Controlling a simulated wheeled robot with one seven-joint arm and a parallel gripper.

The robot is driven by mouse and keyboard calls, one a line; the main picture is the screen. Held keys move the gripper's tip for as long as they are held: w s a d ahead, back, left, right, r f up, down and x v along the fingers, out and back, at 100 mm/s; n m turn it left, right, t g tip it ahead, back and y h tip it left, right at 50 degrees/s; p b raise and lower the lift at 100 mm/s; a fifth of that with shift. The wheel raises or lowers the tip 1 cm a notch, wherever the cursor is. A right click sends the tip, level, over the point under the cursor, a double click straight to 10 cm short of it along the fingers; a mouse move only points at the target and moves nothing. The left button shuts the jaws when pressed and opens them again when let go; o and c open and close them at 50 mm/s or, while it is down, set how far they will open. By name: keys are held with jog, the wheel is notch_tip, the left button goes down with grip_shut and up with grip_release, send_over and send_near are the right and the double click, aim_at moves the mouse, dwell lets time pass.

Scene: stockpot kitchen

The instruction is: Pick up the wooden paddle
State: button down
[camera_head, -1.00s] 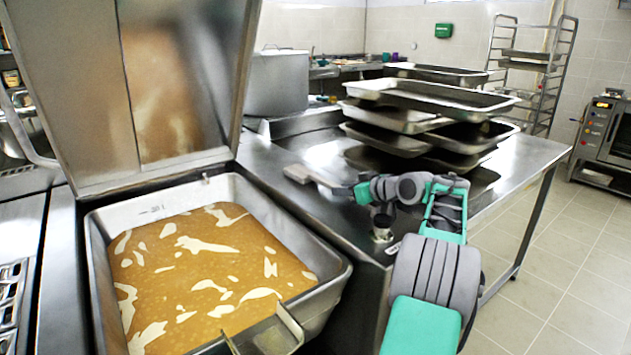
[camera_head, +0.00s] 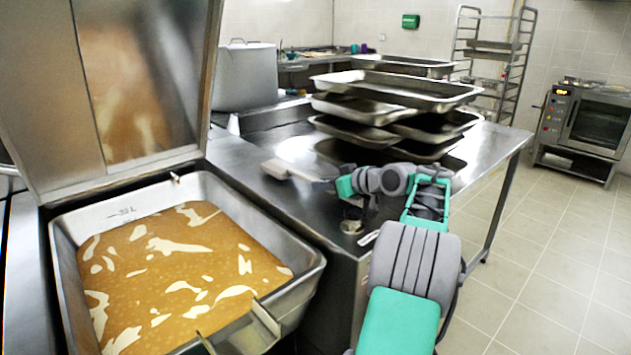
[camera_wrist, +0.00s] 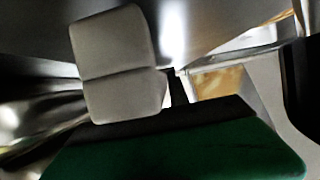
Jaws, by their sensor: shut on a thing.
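My gripper (camera_head: 328,184) is at the end of my teal and grey arm, low over the steel counter (camera_head: 232,160) and right of the braising pan. A pale beige flat piece, which looks like the wooden paddle (camera_head: 276,169), sticks out to the left from the gripper, and the gripper is shut on it. I cannot tell whether the paddle touches the counter. The wrist view is dark and blurred. It shows a pale block with a crease above my green hand; I cannot tell whether this is a finger or the paddle.
The braising pan (camera_head: 317,262) with brown soup stands at left, its lid (camera_head: 75,160) raised. Stacked steel trays (camera_head: 447,92) fill the counter behind my arm. A stockpot (camera_head: 245,78) stands behind. The tiled floor (camera_head: 540,270) at right is clear, before an oven (camera_head: 590,125).

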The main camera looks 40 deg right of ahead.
notch_tip(320, 180, up, 14)
jog(key=p, duration=0.4)
jog(key=shift+s, duration=0.25)
jog(key=shift+a, duration=0.1)
